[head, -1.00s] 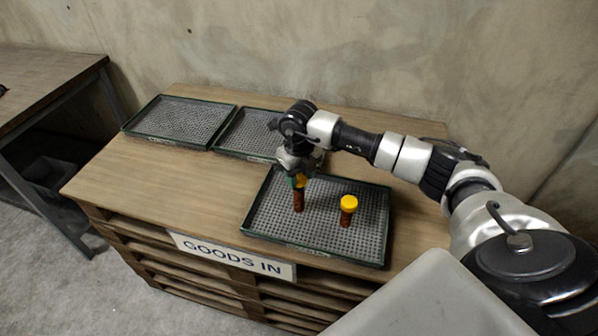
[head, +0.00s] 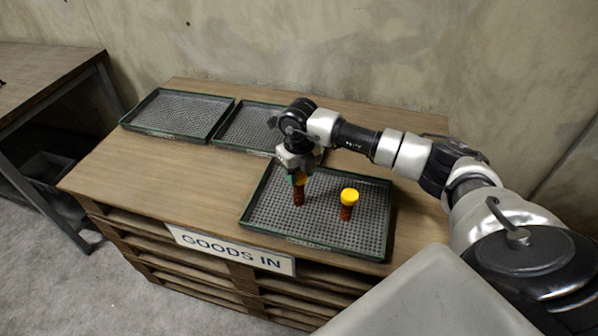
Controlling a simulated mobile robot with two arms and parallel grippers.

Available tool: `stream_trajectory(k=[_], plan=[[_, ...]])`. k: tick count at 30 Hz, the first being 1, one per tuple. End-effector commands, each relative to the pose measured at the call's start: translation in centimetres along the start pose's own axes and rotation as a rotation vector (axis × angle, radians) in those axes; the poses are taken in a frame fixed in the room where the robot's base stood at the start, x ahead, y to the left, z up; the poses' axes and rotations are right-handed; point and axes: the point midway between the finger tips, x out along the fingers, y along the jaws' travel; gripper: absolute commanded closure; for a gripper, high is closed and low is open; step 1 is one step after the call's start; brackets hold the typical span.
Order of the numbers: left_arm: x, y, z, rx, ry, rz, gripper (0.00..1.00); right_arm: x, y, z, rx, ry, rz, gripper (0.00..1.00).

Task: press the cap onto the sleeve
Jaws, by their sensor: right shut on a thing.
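My right gripper (head: 299,176) is over the near tray, pointing down, and is shut on a yellow cap (head: 301,181), which its fingers partly hide. A reddish-brown sleeve (head: 298,196) stands upright on the tray directly under the cap. The cap appears to be at the top of the sleeve, but I cannot tell how far it sits on it. A second brown sleeve (head: 346,212) with a yellow cap (head: 349,195) on top stands to the right. My left gripper is out of view.
The dark perforated tray (head: 330,244) lies on a wooden pallet table (head: 150,177) with a GOODS IN sign (head: 230,249). Two more trays, one at the back left (head: 178,113) and one at the back middle (head: 240,130), look empty. The table's left part is clear.

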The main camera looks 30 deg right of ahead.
Motion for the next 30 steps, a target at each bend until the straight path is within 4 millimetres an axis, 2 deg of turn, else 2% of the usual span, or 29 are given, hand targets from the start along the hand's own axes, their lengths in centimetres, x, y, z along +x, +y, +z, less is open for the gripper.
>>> stream_trajectory(k=[17, 30], plan=[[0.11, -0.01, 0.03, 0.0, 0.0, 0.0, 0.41, 0.12, 0.02, -0.02, 0.0, 0.0, 0.0, 0.79], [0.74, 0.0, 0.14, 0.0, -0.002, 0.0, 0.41, 0.94, 0.01, -0.02, 0.0, 0.0, 0.0, 0.79]])
